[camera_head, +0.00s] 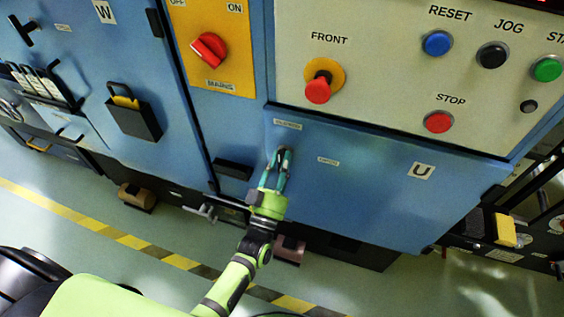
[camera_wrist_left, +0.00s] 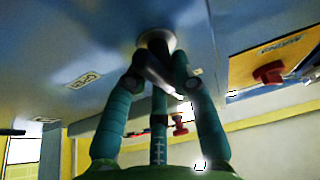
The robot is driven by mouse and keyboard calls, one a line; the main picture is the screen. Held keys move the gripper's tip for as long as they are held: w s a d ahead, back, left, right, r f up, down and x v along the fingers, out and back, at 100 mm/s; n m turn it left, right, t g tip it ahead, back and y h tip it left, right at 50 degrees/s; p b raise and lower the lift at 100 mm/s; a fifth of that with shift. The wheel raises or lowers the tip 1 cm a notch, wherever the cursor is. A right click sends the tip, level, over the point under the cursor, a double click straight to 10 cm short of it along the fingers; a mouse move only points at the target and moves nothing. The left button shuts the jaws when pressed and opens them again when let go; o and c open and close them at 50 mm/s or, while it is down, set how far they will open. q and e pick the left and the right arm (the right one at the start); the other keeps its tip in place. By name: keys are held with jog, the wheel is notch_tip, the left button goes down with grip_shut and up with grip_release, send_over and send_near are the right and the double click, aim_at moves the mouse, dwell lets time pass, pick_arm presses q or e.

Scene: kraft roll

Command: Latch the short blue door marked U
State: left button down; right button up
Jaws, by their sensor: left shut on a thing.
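The short blue door (camera_head: 370,195) marked U fills the lower middle of the head view, under the cream control panel, and looks about flush with it. Its dark latch handle (camera_wrist_left: 160,72) sits on a round base at the door's upper left. My left gripper (camera_head: 282,157) is shut on this handle, with its teal fingers around it in the wrist view (camera_wrist_left: 163,75). The fingers hide most of the handle in the head view. A small label above it seems to read CLOSED; an OPEN label (camera_wrist_left: 84,80) is to its side. My right gripper is not in view.
The control panel (camera_head: 400,75) above carries a red FRONT knob (camera_head: 318,88) and several buttons. A yellow MAINS plate (camera_head: 212,45) with a red switch is at upper left. A black recessed pull (camera_head: 233,169) is just left of the door. Striped floor tape (camera_head: 130,241) runs in front.

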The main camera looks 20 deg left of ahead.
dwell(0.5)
pick_arm(q)
jog(key=c, duration=1.1)
grip_release()
jog(key=v, duration=1.2)
jog(key=shift+d, duration=0.1)
